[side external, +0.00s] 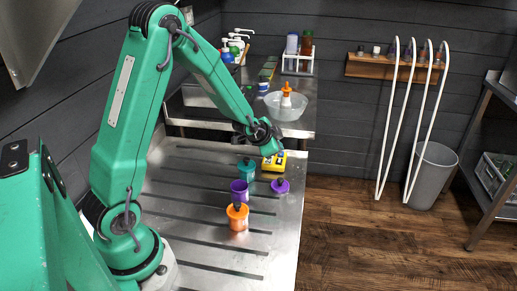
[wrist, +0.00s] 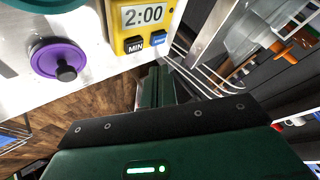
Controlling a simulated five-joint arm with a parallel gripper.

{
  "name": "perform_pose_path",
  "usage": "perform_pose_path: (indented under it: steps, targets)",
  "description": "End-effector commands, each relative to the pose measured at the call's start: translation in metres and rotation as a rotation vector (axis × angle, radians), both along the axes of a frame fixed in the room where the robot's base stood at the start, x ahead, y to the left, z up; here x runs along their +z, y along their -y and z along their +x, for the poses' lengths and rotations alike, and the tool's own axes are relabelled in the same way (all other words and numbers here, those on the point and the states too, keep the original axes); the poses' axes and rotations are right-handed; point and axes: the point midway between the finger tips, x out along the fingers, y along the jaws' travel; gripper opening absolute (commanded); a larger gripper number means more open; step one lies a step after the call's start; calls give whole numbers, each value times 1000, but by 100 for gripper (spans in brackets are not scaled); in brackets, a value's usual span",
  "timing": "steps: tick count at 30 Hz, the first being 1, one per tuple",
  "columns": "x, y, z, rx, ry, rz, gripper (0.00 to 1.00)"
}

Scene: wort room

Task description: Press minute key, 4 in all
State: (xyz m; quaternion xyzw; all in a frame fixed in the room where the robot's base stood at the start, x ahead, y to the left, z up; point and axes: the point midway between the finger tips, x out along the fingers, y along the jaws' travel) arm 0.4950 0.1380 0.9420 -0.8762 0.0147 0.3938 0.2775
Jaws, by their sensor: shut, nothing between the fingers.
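The yellow timer (side external: 276,163) lies on the metal table in the side external view. In the wrist view the timer (wrist: 121,18) shows 2:00 on its display (wrist: 143,16), with a black key marked MIN (wrist: 135,44) and a blue key (wrist: 158,39) below. The blue key's label is hard to read. My gripper (side external: 266,149) is shut and empty, right by the timer. In the wrist view the fingertips of my gripper (wrist: 158,70) are together just beyond the keys' edge; I cannot tell whether they touch anything.
A purple lid with a black knob (wrist: 65,72) lies beside the timer; it also shows in the side view (side external: 280,186). A teal pot (side external: 246,172), a purple cup (side external: 239,188) and an orange pot (side external: 238,217) stand nearby. A clear bowl (side external: 273,107) is behind.

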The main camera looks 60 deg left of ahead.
Motion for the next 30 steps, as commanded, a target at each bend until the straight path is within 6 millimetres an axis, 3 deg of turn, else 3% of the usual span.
perform_pose_path:
  steps: [12, 30]
  targets:
    - [26, 0, 0, 0, 1, 0, 0]
    - [26, 0, 0, 0, 0, 0, 0]
